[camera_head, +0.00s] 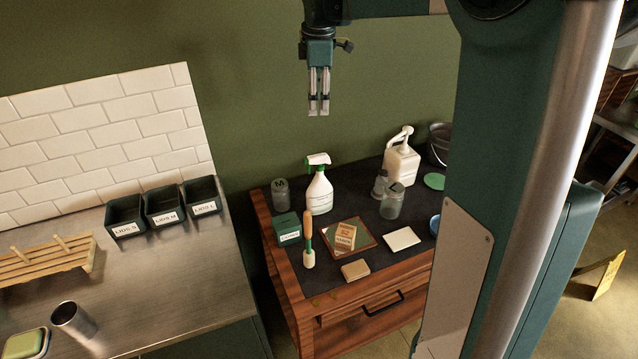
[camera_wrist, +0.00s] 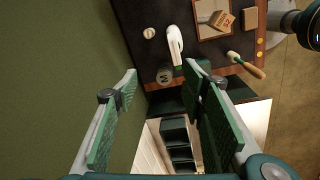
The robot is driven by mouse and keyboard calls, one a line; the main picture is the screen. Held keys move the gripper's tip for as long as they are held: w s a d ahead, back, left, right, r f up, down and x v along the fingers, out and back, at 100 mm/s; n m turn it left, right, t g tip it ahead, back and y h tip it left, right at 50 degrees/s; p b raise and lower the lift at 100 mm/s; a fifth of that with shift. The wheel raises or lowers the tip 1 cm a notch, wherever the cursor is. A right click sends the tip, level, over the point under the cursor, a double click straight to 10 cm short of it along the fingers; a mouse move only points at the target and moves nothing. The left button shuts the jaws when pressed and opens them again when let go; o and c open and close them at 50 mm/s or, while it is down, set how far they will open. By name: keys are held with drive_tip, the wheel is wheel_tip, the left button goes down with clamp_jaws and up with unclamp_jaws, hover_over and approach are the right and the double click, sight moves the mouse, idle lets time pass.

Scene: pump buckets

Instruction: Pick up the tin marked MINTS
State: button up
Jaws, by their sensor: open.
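A small dark green box-shaped tin (camera_head: 288,230) with a white label stands at the near left of the dark-topped wooden cabinet (camera_head: 315,282) in the head view. Its lettering is too small to read surely, so I cannot confirm MINTS. My gripper (camera_head: 318,108) is open and empty, pointing down high above the cabinet, well clear of the tin. In the wrist view, my gripper (camera_wrist: 160,72) shows its two green-padded fingers spread apart with nothing between them. I cannot make out the tin there; the right finger may hide it.
Close around the tin stand a grey jar marked M (camera_head: 280,194), a white spray bottle (camera_head: 319,190), an upright wooden-handled tool (camera_head: 308,240) and a tray (camera_head: 363,245) holding a card box (camera_head: 345,236). A pump jug (camera_head: 402,162) is farther back. Labelled lid bins (camera_head: 165,208) sit left.

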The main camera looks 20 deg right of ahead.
drive_tip(key=w+d+f+n+g, duration=0.1)
drive_tip(key=w+d+f+n, duration=0.2)
drive_tip(key=w+d+f, duration=0.4)
drive_tip(key=f, duration=0.8)
drive_tip(key=a+f, duration=0.1)
drive_tip(key=f, duration=0.8)
drive_tip(key=w+a+f, duration=0.1)
drive_tip(key=f, duration=0.7)
drive_tip(key=shift+a+f, duration=0.15)
drive_tip(key=shift+f, duration=0.65)
drive_tip(key=shift+f, duration=1.25)
drive_tip(key=shift+f, duration=0.1)
drive_tip(key=shift+s+f, duration=0.15)
drive_tip(key=shift+f, duration=2.35)
